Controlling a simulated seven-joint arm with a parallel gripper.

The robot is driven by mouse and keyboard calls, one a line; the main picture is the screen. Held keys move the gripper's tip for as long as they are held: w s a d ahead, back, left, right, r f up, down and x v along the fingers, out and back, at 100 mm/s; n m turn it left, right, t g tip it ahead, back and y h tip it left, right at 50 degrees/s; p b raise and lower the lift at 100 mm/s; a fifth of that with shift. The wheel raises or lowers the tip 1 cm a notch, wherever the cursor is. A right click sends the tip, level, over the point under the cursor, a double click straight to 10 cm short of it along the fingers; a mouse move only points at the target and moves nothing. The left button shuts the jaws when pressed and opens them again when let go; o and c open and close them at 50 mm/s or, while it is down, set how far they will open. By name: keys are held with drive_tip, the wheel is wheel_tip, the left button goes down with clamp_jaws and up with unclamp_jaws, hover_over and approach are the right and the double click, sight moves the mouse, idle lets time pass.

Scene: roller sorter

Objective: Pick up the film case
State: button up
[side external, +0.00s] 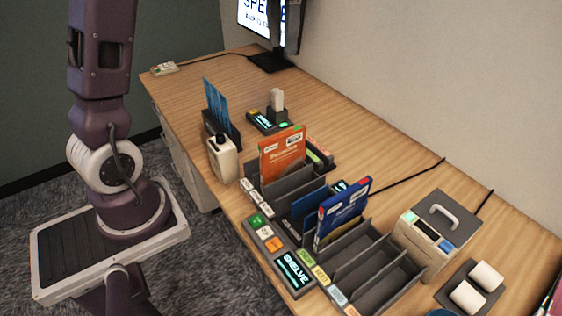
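An orange case (282,153) stands upright in a slot of the dark grey sorter (372,272). A blue case (341,212) with a red corner stands upright and slightly tilted in a slot nearer the camera. A second, darker blue item (308,202) sits lower between them, partly hidden. I cannot tell from this view which of these is the film case. My gripper is out of view; only purple links of my arm show at the left.
A panel (291,268) reading "SHELVE" fronts the sorter. A cream bottle (222,158) and a blue upright item (216,103) stand at the left. A boxy device (433,232) and two white rollers (476,286) lie at the right. The back of the desk is mostly clear.

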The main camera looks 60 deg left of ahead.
sight(282, 162)
drive_tip(key=f, duration=3)
drive_tip(key=shift+s+d+f, duration=0.25)
drive_tip(key=shift+d+f, duration=0.1)
drive_tip(key=shift+f, duration=0.05)
clamp_jaws()
